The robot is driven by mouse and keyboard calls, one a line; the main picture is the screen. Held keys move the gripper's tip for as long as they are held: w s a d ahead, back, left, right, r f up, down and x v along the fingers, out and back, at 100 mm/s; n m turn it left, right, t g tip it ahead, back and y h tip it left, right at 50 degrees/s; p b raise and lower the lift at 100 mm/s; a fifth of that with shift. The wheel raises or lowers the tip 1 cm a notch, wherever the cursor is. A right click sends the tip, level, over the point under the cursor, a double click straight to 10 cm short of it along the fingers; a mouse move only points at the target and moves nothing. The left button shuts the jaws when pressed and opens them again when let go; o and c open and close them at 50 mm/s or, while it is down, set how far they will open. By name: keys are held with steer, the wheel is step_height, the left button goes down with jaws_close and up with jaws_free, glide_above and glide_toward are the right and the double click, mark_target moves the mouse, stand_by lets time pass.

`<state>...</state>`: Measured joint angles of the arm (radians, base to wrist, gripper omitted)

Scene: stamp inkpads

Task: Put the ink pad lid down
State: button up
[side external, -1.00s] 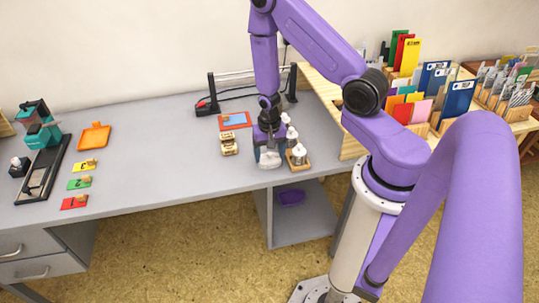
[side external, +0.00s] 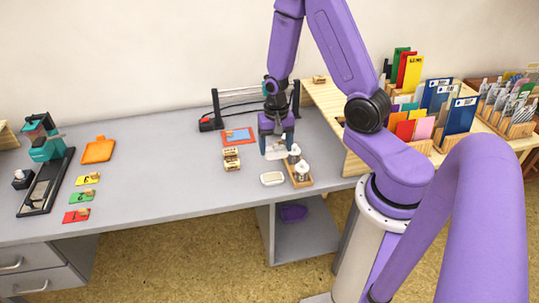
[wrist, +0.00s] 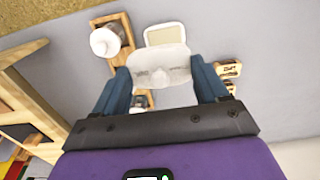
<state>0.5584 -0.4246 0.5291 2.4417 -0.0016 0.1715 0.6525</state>
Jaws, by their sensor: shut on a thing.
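The ink pad lid (wrist: 158,68) is a pale, translucent piece held between the two blue fingers of my gripper (wrist: 161,82) in the wrist view. In the side view my gripper (side external: 276,136) points down and holds the lid (side external: 277,151) above the desk. The ink pad (side external: 272,179) is a small, pale rectangle on the desk near its front edge, with its top uncovered. It also shows in the wrist view (wrist: 165,33), just beyond the lid, which seems to overlap its near edge in the picture.
A wooden holder (side external: 303,182) with white-capped bottles (side external: 301,169) stands right of the pad. Wooden stamps (side external: 231,158) lie to the left. An orange-red tray (side external: 239,135) with a blue sheet lies behind. Bare desk (side external: 175,165) spreads left.

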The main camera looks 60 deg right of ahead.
steer(key=s+d+r, duration=0.2)
steer(key=s, duration=0.2)
steer(key=w+d+f, duration=0.1)
steer(key=w+f, duration=0.2)
steer(key=w, duration=0.1)
steer(key=w+d+f, duration=0.2)
steer(key=w+f, duration=0.1)
steer(key=w, duration=0.1)
steer(key=w+d+f, duration=0.2)
steer(key=w+f, duration=0.1)
steer(key=w, duration=0.1)
steer(key=shift+d+f, duration=0.1)
steer(key=shift+f, duration=0.3)
steer(key=shift+w+f, duration=0.2)
steer(key=shift+w+d+f, duration=0.1)
steer(key=shift+f, duration=1.55)
steer(key=o, duration=1)
steer(key=shift+f, duration=0.1)
